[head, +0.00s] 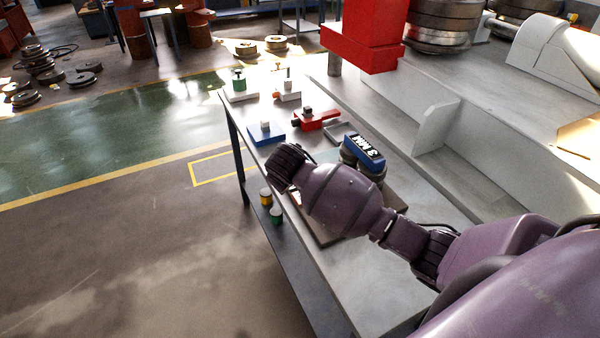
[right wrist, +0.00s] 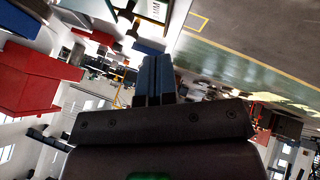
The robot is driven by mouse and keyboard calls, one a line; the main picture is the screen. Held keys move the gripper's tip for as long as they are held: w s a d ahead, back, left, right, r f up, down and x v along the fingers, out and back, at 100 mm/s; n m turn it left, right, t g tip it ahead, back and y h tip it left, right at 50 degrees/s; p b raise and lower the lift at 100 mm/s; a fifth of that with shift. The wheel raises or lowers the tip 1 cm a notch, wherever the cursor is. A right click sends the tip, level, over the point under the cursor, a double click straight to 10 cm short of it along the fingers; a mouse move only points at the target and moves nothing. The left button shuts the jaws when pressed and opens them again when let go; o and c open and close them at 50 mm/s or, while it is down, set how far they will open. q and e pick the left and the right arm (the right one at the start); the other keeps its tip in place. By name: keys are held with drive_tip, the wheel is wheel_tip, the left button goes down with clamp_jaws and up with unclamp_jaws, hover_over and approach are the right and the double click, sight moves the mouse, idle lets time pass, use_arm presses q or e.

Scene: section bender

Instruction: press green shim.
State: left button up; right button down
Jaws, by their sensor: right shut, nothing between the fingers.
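My right arm comes in from the right in the head view and reaches over the table (head: 352,277). Its dark wrist end hides the fingers there. In the right wrist view my right gripper (right wrist: 154,58) shows two blue fingers pressed together with nothing between them. A small green piece (head: 238,82) stands upright on a white base at the table's far left corner, beyond and apart from my wrist. A green-sided can (head: 276,215) also sits on the lower shelf. I cannot tell which green item is the shim. My left gripper is out of view.
Near my wrist are a blue block (head: 258,135) with a white knob, a red clamp-like tool (head: 322,120) and a blue "3 MM" piece (head: 368,153). A yellow can (head: 266,196) is on the shelf. A red machine part (head: 365,40) overhangs the back.

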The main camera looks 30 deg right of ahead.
idle(0.3)
drive_tip(key=x, duration=0.9)
drive_tip(key=shift+w+f, duration=0.1)
drive_tip(key=shift+f, duration=0.1)
drive_tip(key=d, duration=0.1)
drive_tip(key=w+d, duration=0.1)
drive_tip(key=shift+w+d+f, duration=0.15)
drive_tip(key=shift+w+d, duration=0.05)
drive_tip(key=shift+d, duration=0.2)
drive_tip(key=shift+w+d+p, duration=0.2)
drive_tip(key=shift+d+p, duration=0.1)
drive_tip(key=shift+d, duration=0.25)
